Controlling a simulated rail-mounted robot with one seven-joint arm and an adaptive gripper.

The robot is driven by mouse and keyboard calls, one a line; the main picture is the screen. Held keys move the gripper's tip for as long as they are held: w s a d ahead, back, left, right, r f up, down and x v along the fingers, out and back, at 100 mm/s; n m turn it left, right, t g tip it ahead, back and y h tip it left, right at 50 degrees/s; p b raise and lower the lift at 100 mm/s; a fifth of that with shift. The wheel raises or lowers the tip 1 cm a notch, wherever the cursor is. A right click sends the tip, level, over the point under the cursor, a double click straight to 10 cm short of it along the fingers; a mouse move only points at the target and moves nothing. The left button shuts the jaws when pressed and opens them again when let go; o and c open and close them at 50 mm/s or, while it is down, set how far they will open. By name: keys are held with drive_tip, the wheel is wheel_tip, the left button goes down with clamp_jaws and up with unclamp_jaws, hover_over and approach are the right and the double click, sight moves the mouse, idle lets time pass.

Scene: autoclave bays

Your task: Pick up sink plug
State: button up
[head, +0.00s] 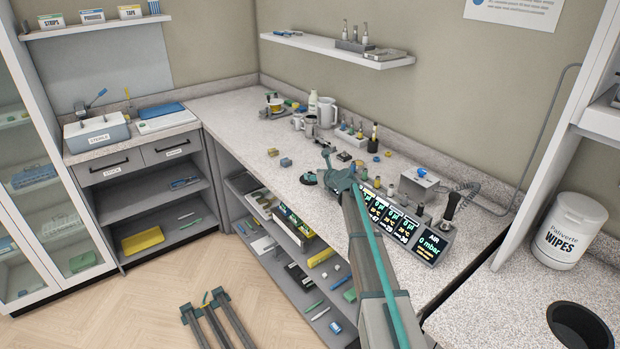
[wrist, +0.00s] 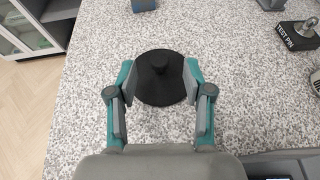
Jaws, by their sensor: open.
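The sink plug (wrist: 160,88) is a black round disc with a raised knob in its middle. It lies flat on the speckled worktop. In the head view it is a small dark disc (head: 308,179) beside the end of my arm. My gripper (wrist: 158,76) is open, with one teal and grey finger on each side of the plug in the wrist view. Nothing is held. I cannot tell how far the fingertips are above the worktop.
A block labelled TEST PIN (wrist: 298,35) stands to the right of the plug. A row of lit displays (head: 395,222) stands on the worktop by my arm. A mug (head: 328,112) and bottles stand further back. The worktop's left edge is near the plug.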

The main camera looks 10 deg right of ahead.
sight(311, 173)
drive_tip(key=p+x, duration=0.1)
drive_tip(key=x, duration=0.2)
drive_tip(key=shift+w+a+f, duration=0.15)
drive_tip(key=shift+w, duration=0.2)
drive_tip(key=shift+s, duration=0.1)
clamp_jaws()
